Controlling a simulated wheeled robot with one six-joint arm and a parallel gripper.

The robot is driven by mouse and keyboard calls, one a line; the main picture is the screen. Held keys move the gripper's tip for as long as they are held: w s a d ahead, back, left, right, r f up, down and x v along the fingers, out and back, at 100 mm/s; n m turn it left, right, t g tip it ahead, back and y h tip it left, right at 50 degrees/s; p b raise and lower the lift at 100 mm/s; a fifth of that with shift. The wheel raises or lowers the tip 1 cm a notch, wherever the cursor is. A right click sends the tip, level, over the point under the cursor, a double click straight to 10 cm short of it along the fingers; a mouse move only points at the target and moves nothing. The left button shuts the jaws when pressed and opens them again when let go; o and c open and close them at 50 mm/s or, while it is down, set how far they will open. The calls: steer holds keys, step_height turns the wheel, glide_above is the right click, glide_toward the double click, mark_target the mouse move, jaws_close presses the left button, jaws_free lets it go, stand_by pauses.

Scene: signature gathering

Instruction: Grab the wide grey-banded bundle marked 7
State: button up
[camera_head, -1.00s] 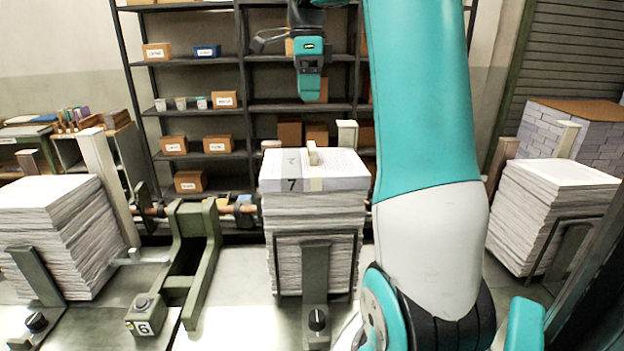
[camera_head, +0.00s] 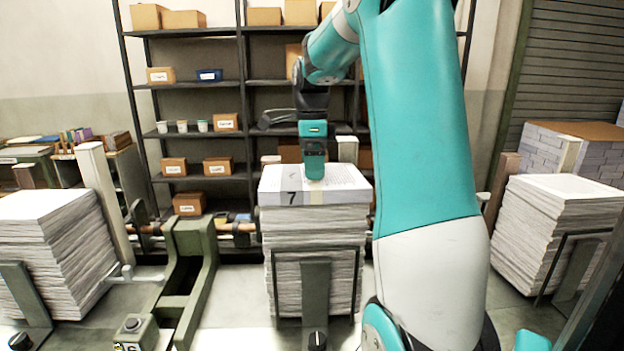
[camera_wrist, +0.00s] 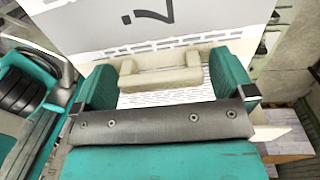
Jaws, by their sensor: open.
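The wide bundle marked 7 (camera_head: 340,186) lies on top of the middle paper stack (camera_head: 312,250) in the head view. Its front has a grey band with a black 7, which also shows in the wrist view (camera_wrist: 100,28). A cream handle (camera_wrist: 160,78) stands up from the bundle's top in the wrist view. My gripper (camera_head: 314,176) points down over the bundle's top. In the wrist view my gripper (camera_wrist: 165,82) is open, with one finger at each end of the handle. Whether the fingers touch the handle I cannot tell. My gripper hides the handle in the head view.
Other paper stacks stand to the left (camera_head: 55,255) and right (camera_head: 550,225). A dark green frame (camera_head: 190,265) stands left of the middle stack, and posts rise nearby. A shelf (camera_head: 195,133) with small boxes stands behind.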

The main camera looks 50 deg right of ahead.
steer(key=c, duration=1.2)
steer(key=shift+r, duration=0.15)
steer(key=shift+r, duration=0.55)
step_height(320, 180, up, 8)
step_height(320, 180, up, 11)
steer(key=p, duration=1)
